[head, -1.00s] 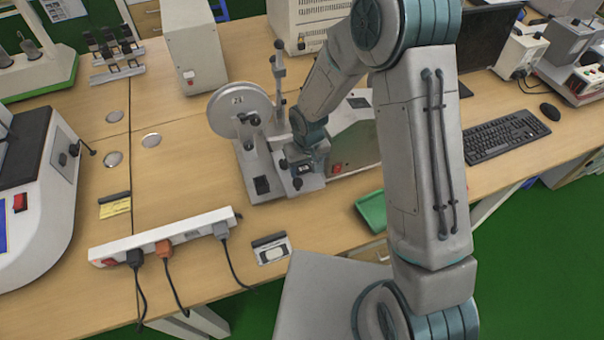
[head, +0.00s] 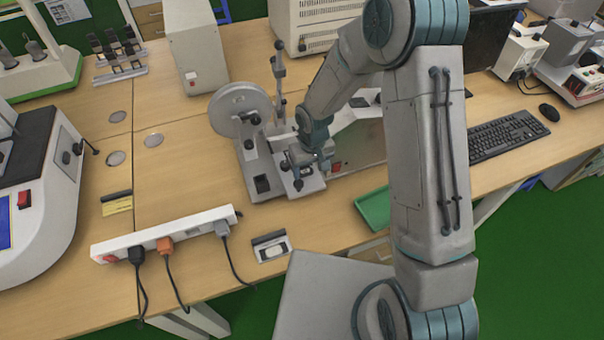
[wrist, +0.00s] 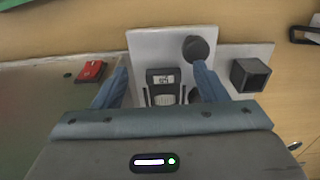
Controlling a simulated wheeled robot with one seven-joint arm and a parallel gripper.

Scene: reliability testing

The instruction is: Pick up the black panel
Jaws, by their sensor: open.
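My gripper (wrist: 162,88) is open, with one blue finger on each side of the panel and nothing visibly clamped. I cannot tell whether the fingertips touch it. In the head view my gripper (head: 300,160) is low over the front right of the machine base (head: 270,190), and the panel is mostly covered there.
A black knob (wrist: 196,48) stands close to the right finger, and a black square socket (wrist: 250,75) lies further right. A red switch (wrist: 91,70) is on the left. A power strip (head: 170,235), a green tray (head: 374,208) and a round disc (head: 238,112) are nearby.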

